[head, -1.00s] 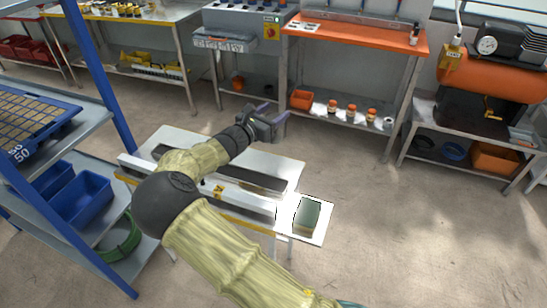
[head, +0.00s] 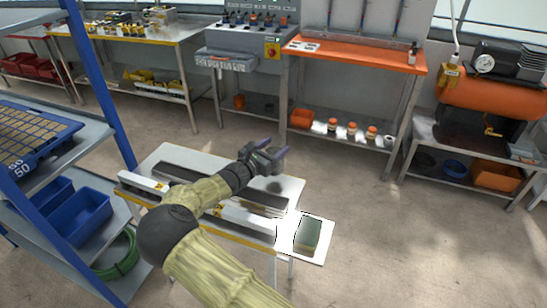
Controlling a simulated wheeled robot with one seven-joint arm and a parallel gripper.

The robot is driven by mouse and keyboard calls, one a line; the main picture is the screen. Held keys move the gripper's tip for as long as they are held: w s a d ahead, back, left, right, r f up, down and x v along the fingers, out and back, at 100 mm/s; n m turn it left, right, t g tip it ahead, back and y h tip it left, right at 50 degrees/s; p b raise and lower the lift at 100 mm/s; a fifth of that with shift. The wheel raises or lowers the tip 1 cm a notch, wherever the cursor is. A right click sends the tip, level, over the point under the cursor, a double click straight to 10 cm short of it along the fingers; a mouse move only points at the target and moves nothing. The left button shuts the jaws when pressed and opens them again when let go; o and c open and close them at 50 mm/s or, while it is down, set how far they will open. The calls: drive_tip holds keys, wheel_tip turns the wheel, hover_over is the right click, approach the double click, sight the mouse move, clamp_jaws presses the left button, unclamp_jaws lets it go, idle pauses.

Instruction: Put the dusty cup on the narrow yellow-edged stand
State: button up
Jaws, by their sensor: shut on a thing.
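The narrow yellow-edged stand (head: 293,190) is the low light-topped table in the middle, with a long machine with white rails on it. My gripper (head: 278,154) hangs over the far right part of its top, its fingers pointing right. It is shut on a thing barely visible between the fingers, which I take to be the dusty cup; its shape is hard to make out. A dark round patch lies on the table top just below the gripper, perhaps a shadow. I cannot tell whether the held thing touches the top.
A green-grey block (head: 308,235) sits on a white plate (head: 318,255) at the stand's right end. A blue-framed rack (head: 115,110) with blue bins (head: 78,215) stands close at left. Benches, an orange-topped table (head: 360,55) and an orange tank (head: 487,103) line the back.

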wheel_tip(320, 180, down, 4)
drive_tip(key=shift+r, duration=0.1)
drive_tip(key=shift+w, duration=0.1)
drive_tip(key=shift+d, duration=0.1)
drive_tip(key=shift+a+b, duration=0.25)
drive_tip(key=shift+b, duration=0.05)
drive_tip(key=o, duration=1.2)
drive_tip(key=shift+o, duration=0.8)
drive_tip(key=shift+d, duration=0.3)
